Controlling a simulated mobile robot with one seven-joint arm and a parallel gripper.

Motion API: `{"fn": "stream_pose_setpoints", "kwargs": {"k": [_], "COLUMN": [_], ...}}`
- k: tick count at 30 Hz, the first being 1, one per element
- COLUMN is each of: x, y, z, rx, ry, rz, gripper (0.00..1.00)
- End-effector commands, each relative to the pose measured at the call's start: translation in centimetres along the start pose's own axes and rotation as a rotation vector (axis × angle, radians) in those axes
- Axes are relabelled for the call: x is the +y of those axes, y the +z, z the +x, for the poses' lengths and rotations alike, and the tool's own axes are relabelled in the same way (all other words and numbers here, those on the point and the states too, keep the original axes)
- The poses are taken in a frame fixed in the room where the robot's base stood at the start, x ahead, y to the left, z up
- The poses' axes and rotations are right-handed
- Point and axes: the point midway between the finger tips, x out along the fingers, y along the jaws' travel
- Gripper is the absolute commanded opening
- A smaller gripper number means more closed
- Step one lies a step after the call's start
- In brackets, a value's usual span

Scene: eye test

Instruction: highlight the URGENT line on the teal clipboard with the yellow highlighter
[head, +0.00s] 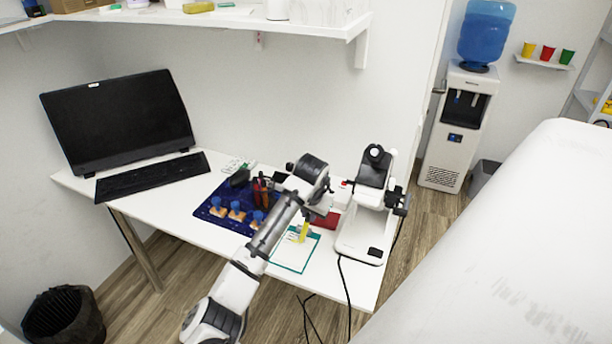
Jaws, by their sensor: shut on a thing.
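The teal clipboard (287,268) lies on the white desk near its front edge, with white paper on it. The yellow highlighter (304,232) is held upright in my gripper (307,219), over the upper part of the clipboard. My gripper is shut on it. I cannot tell whether the highlighter's tip touches the paper. The writing, including the URGENT line, is too small to read, and my arm and gripper hide part of the clipboard's left and upper area.
A blue mat (205,212) with several wooden-based stamps lies left of my arm. A white microscope (362,232) stands close on the right, with a red item (328,220) beside it. A monitor (118,120) and keyboard (150,177) fill the left; a shelf (230,20) hangs above.

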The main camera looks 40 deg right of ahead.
Motion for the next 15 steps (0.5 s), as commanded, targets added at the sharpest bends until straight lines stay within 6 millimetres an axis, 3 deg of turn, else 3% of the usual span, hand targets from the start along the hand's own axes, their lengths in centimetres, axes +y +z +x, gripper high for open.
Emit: {"fn": "stream_pose_setpoints", "kwargs": {"k": [15], "x": [0.96], "y": [-0.16], "z": [-0.23], "rx": [0.000], "ry": [0.000], "rz": [-0.002], "gripper": [0.00]}}
